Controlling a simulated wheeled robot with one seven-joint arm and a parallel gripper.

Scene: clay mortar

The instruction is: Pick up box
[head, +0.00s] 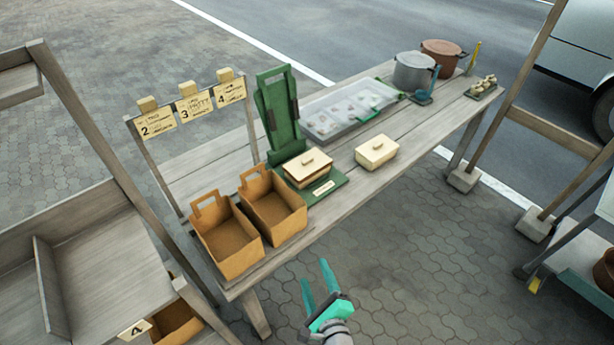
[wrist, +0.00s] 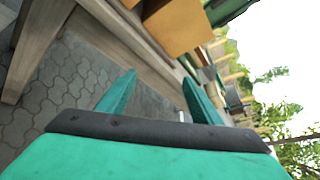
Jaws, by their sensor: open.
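Two small cream lidded boxes show in the head view. One box (head: 307,167) sits on a green stand with a tall green back (head: 279,112). The other box (head: 377,151) sits on the bare table boards to its right. I cannot tell which one the task means. My gripper (head: 318,277) is open and empty in front of the table's near edge, over the paving, apart from both boxes. In the wrist view the open gripper (wrist: 158,98) points along the table side; neither cream box can be made out there.
Two open brown cartons (head: 227,242) (head: 275,207) stand at the table's near left end. A clear-lidded tray (head: 345,110), a grey pot (head: 413,72) and a brown pot (head: 442,56) stand farther back. Wooden shelving (head: 85,270) is at left. Boards in front of the right box are clear.

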